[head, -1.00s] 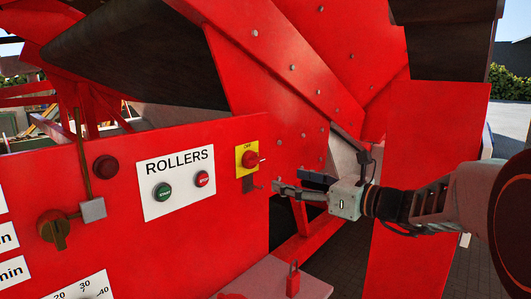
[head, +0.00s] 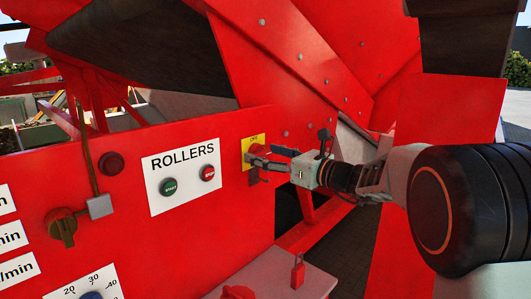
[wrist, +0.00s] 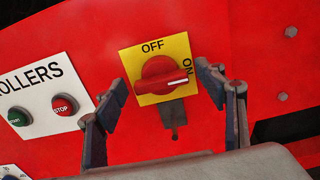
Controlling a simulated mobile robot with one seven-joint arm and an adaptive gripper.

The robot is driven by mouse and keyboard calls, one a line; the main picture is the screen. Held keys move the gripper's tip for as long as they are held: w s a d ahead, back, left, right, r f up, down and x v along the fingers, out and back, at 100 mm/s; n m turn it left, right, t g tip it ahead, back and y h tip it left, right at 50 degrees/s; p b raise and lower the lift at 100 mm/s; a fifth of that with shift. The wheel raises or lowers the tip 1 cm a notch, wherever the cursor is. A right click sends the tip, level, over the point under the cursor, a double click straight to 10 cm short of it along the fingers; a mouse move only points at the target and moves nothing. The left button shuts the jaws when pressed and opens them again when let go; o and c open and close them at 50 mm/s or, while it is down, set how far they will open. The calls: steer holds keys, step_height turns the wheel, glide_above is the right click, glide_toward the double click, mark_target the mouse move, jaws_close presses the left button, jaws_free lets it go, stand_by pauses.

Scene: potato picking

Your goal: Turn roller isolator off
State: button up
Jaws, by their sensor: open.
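The roller isolator is a red rotary knob (wrist: 162,78) on a yellow plate (wrist: 151,55) marked OFF at the top and ON at the right. In the wrist view the knob's white-marked pointer points right, toward ON. In the head view the yellow plate (head: 247,142) is on the red panel, right of the ROLLERS label, and the knob is partly hidden by my gripper (head: 268,156). In the wrist view my gripper (wrist: 160,92) is open, with one finger on each side of the knob. I cannot tell whether either finger touches it.
A white ROLLERS label (head: 184,160) carries a green START button (head: 169,187) and a red STOP button (head: 208,173) left of the isolator. A grey latch (wrist: 173,113) hangs below the knob.

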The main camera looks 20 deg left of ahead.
steer(key=c, duration=1.1)
steer(key=shift+c, duration=0.3)
